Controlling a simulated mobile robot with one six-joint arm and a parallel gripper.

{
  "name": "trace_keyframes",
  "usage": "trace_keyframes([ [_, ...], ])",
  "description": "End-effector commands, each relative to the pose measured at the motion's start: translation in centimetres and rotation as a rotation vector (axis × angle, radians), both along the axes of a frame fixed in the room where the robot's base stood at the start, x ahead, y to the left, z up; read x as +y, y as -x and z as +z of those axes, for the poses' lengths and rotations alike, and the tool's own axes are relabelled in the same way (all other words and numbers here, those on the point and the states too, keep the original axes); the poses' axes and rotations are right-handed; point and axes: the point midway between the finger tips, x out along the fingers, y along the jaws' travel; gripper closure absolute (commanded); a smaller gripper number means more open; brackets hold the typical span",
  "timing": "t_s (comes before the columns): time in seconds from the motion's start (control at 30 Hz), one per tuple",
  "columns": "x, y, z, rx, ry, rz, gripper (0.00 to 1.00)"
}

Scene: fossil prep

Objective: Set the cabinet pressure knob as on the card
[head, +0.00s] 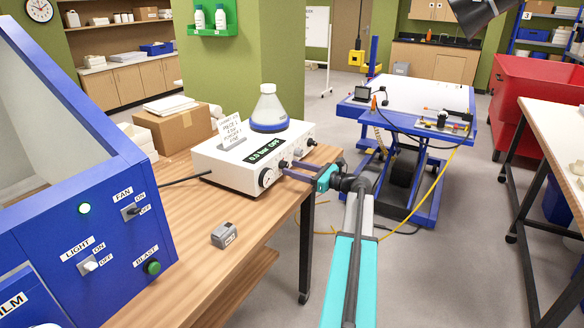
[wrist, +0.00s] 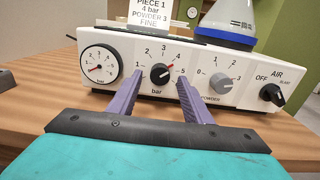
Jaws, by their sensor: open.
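The white control box (head: 222,160) stands on the wooden bench, with its dark display reading 0.0 bar OFF. The card (wrist: 157,12) on top reads piece 1, 4 bar, powder 3, fine; it also shows in the head view (head: 231,127). The black pressure knob (wrist: 160,75), marked bar, has its red line pointing up and right, between 4 and 5 as seen. My gripper (wrist: 160,79) is open, its purple fingers on either side of the knob with gaps showing; whether their tips reach it is unclear. In the head view my gripper (head: 291,169) is at the box front.
The gauge (wrist: 101,67) is left of the pressure knob. The grey powder knob (wrist: 221,84) and black AIR knob (wrist: 272,95) are on the right. A blue-based flask (head: 269,110) stands on the box. A small grey block (head: 224,235) lies on the bench beside the blue cabinet (head: 80,170).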

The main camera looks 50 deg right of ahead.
Motion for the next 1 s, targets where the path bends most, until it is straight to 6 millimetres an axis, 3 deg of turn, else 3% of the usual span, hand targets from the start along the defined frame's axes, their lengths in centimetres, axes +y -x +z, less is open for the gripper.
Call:
trace_keyframes([
  [0.2, 0.34, -1.36, 0.02, 0.0, 0.0, 0.001, 0.55],
  [0.5, 0.34, -1.45, -0.01, 0.0, 0.0, -0.001, 0.55],
  [0.57, 0.33, -1.44, 0.0, 0.0, 0.001, -0.001, 0.62],
  [0.77, 0.32, -1.41, 0.01, 0.0, 0.001, -0.001, 0.95],
  [1.0, 0.29, -1.39, -0.12, -0.009, 0.035, -0.001, 0.96],
])
